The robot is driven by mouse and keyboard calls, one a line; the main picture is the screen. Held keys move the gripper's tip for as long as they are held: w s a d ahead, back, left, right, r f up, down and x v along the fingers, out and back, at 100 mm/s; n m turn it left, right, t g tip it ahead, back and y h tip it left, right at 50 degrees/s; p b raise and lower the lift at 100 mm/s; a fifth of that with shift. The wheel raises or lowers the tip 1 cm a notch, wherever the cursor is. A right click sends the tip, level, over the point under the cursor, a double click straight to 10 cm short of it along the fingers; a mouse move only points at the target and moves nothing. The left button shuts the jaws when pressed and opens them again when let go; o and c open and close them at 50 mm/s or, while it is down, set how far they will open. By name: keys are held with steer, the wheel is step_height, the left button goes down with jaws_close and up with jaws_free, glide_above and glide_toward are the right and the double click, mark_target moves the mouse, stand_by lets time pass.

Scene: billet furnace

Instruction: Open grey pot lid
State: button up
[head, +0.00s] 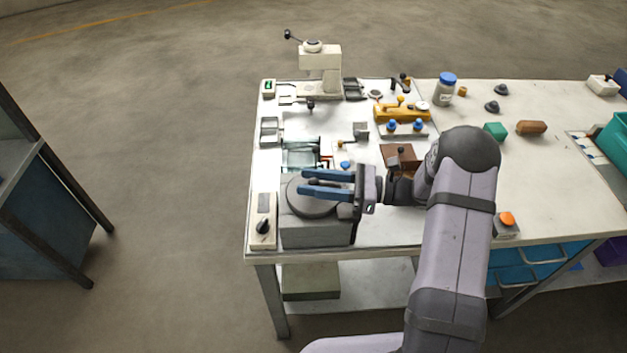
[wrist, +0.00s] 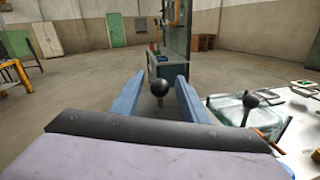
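The grey pot (head: 315,229) is a boxy grey block at the near left of the bench. Its round dark grey lid (head: 300,203) lies flat on top. My gripper (head: 304,181) reaches in from the right, level above the lid, with two blue fingers pointing left. In the wrist view a black ball knob (wrist: 160,87) on a short stem shows between the fingertips (wrist: 161,75), with a gap on each side. The fingers are apart and hold nothing. In the head view the fingers cover part of the lid, and I cannot make out the knob.
A control box with a black dial (head: 263,221) stands left of the pot. A clear glass box (head: 302,152) with a black knob lies behind it. A brown block (head: 398,153) and an orange button (head: 507,219) are to the right. Open floor lies left of the bench.

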jaws_close()
steer(key=shift+w+d+t, duration=0.1)
steer(key=shift+d+t, duration=0.05)
steer(key=shift+t, duration=0.15)
steer(key=shift+w+d+m+t+h, duration=0.3)
steer(key=shift+w+d+m+t, duration=0.1)
steer(key=shift+m+t, duration=0.35)
steer(key=shift+w+d+m+t+h, duration=0.35)
steer(key=shift+m+t, duration=0.2)
steer(key=shift+t, duration=0.4)
steer(key=w+d+m+t+h, duration=0.1)
steer(key=d+m+t+h, duration=0.1)
steer(key=w+d+m+t+h+b, duration=0.1)
steer(key=d+m+t+h, duration=0.1)
steer(key=t+h, duration=0.1)
steer(key=d+m+t+h, duration=0.2)
steer(key=m+t, duration=0.1)
steer(key=shift+w+d+f, duration=0.1)
steer(key=shift+w+d, duration=0.3)
steer(key=shift+s+d+m+t+h+b, duration=0.1)
steer(key=shift+d+m+t+h+b, duration=0.3)
steer(key=shift+d+m+h, duration=0.55)
steer(key=shift+s+d+m+t+h+b, duration=0.1)
steer(key=shift+d+m+t+h+b, duration=0.35)
steer(key=shift+h, duration=0.75)
steer(key=shift+s+d+m+t+h+b, duration=0.1)
steer(key=shift+d+m+t+h+b, duration=0.3)
steer(key=shift+d+m+h, duration=0.55)
steer(key=shift+a, duration=0.15)
